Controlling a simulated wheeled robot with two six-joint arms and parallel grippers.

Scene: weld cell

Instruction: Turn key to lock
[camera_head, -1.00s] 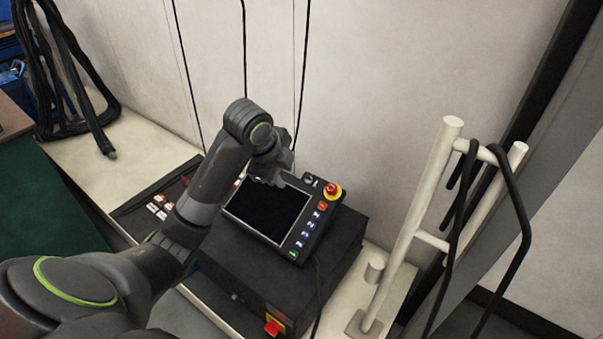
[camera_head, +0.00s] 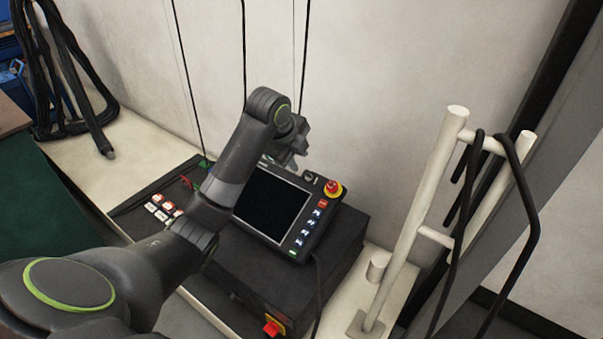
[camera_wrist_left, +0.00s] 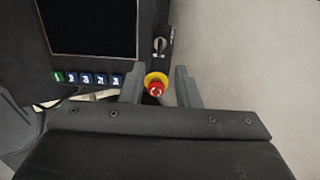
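The key switch (camera_head: 308,177) is a small dark knob with a light plate at the panel's top corner, left of the red stop button. In the left wrist view the key (camera_wrist_left: 160,45) stands upright in its lock, beyond the fingertips. The control panel (camera_head: 298,243) has a black screen and a column of buttons. My left gripper (camera_head: 298,156) is above the panel's upper edge, close to the key and apart from it. In the left wrist view its two fingers (camera_wrist_left: 160,80) are spread with nothing gripped. My right gripper is not in view.
A red emergency stop on a yellow ring (camera_head: 333,189) sits beside the key; in the wrist view it shows between the fingers. The panel rests on a black box (camera_head: 225,265) with a red switch. A white post rack (camera_head: 410,220) with black cable stands right. The wall is behind.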

